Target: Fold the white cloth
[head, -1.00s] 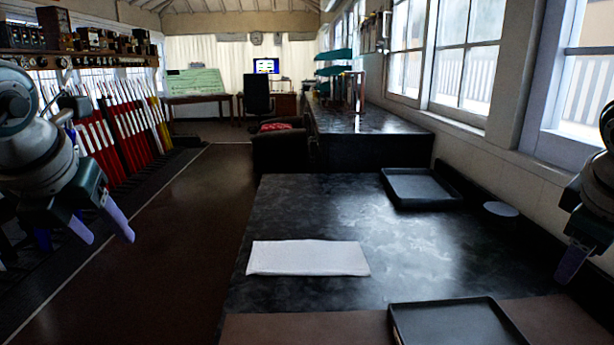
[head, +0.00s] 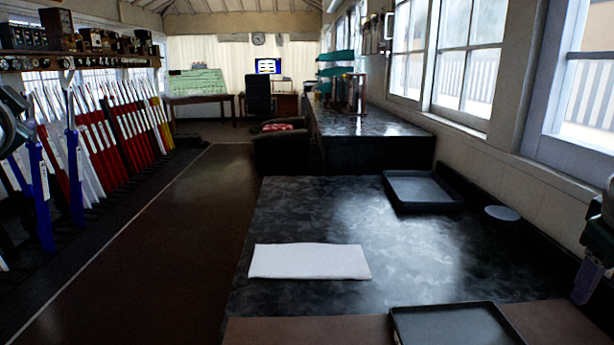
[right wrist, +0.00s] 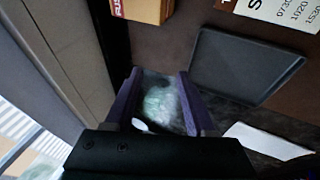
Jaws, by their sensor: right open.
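The white cloth (head: 309,261) lies flat as a neat, narrow rectangle on the dark, glossy counter (head: 330,215), near its left edge. Its layers are too small to tell. Part of it also shows at the lower right of the right wrist view (right wrist: 268,141). My right gripper (head: 584,284) is at the right edge of the head view, well to the right of the cloth and apart from it. In the right wrist view its two purple fingers (right wrist: 160,75) stand apart with nothing held between them.
A black tray (head: 455,328) lies at the near edge, right of the cloth. Another tray (head: 423,190) and a round grey disc (head: 502,213) are farther back at right. A cardboard box (right wrist: 143,10) shows in the wrist view. The counter around the cloth is clear.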

